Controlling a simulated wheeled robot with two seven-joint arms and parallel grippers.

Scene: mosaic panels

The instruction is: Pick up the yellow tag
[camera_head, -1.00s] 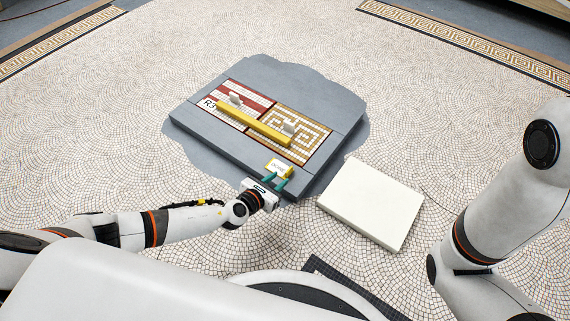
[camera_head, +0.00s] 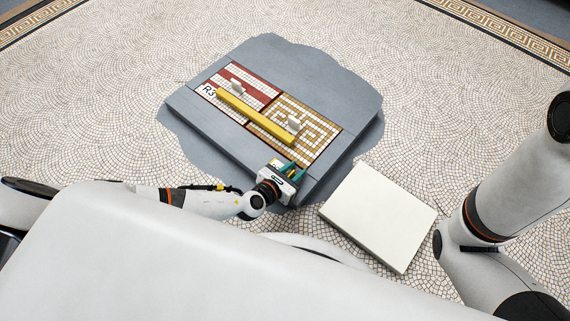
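The yellow tag (camera_head: 276,163) lies near the front edge of the grey slab. Only a small part of its pale, lettered face and yellow edge shows, as my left gripper covers the rest. My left gripper (camera_head: 294,170) is at the tag, its two teal fingers apart, pointing up and right in the picture. Some yellow shows near the fingers, but I cannot tell whether they touch the tag. My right gripper is out of view; only its arm shows at the right.
The grey slab (camera_head: 213,118) bears a red-and-white panel marked R3 (camera_head: 258,88), a tan key-pattern panel (camera_head: 318,119) and a yellow bar (camera_head: 255,117) across both. A white block (camera_head: 378,215) lies to the right on the mosaic floor. The floor around is clear.

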